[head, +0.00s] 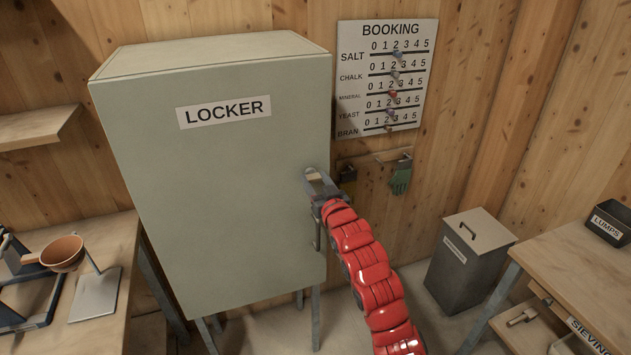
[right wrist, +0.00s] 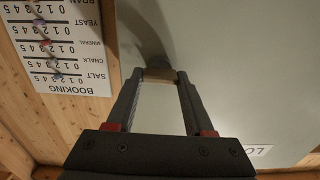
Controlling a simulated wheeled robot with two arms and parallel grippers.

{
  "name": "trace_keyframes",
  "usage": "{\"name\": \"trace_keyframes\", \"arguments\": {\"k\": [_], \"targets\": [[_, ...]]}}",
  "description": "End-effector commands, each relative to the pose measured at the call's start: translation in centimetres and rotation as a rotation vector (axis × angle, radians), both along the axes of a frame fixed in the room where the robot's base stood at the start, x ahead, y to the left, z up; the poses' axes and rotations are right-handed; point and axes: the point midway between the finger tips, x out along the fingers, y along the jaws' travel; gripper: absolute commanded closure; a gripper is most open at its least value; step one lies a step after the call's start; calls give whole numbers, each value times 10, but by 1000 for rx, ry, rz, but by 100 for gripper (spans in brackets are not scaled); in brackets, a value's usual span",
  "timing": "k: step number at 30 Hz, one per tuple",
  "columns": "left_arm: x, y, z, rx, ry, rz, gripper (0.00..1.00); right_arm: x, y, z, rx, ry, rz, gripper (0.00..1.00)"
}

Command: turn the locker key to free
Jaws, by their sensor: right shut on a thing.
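The locker (head: 225,185) is a tall grey-green cabinet on legs with a LOCKER label; its front is shut. My right gripper (head: 316,176) reaches the right side of the locker's front. In the right wrist view, my right gripper (right wrist: 158,76) is shut on a small tan piece, which I take to be the locker key (right wrist: 158,80), close against the grey-green locker face (right wrist: 235,60). The jaws cover most of it, and I cannot tell which way the key is turned. My left gripper is not in view.
A lidded grey bin (head: 465,265) stands on the floor. Benches flank both sides; the left one holds a brown bowl (head: 62,253).

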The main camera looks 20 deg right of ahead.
Motion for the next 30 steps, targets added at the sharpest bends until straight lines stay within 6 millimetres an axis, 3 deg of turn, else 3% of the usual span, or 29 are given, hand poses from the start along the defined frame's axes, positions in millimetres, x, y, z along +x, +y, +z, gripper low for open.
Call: {"name": "trace_keyframes", "arguments": {"k": [8,18,30], "targets": [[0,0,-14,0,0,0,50,0,-1,-1,131,-2,0,100],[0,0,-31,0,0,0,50,0,-2,-1,438,11,1,100],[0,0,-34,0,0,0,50,0,-4,1,817,23,-1,100]]}}
